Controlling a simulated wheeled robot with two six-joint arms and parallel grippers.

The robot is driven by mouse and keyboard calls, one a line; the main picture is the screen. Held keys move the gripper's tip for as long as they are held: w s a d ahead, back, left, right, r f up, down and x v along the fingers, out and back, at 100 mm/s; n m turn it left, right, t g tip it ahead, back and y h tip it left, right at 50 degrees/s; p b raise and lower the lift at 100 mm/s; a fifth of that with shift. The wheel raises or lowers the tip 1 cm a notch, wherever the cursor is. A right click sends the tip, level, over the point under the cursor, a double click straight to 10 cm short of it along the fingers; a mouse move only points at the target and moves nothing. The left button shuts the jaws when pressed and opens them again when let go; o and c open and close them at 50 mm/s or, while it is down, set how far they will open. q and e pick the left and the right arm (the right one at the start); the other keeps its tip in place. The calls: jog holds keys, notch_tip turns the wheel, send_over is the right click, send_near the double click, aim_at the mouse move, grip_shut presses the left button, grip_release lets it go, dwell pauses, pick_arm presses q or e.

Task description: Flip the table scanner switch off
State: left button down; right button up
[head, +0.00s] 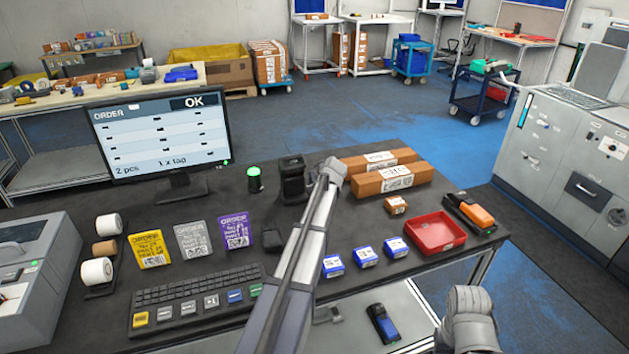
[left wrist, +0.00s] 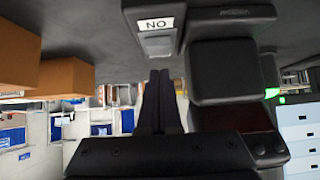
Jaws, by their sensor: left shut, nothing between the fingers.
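The table scanner (head: 292,180) is a dark upright device behind the middle of the black table. It also shows in the left wrist view (left wrist: 225,75), upside down, right of my gripper. A small grey switch box (left wrist: 157,42) shows beside it, with a white label reading ON upside down; in the head view my arm hides it. My left gripper (left wrist: 160,100) is shut and empty, its fingertips just below the switch box in the wrist picture; whether they touch it is unclear. In the head view its fingers are hidden behind my arm.
Brown boxes (head: 397,178) lie right of the scanner. A monitor (head: 160,130) showing OK and a green-lit beacon (head: 254,180) stand left of it. Blue boxes (head: 365,257), a red tray (head: 430,234), order cards (head: 191,241) and a keyboard (head: 195,298) occupy the table front.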

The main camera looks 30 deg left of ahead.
pick_arm(q)
jog(key=shift+r+p, duration=0.4)
jog(key=shift+r, duration=0.25)
notch_tip(320, 180, up, 4)
jog(key=p, duration=0.3)
jog(key=shift+f, duration=0.25)
jog(key=r+p+v, duration=0.1)
jog(key=p+v, duration=0.6)
jog(key=v, duration=0.1)
jog(key=shift+w+a+r, duration=0.15)
jog(key=shift+a, duration=0.05)
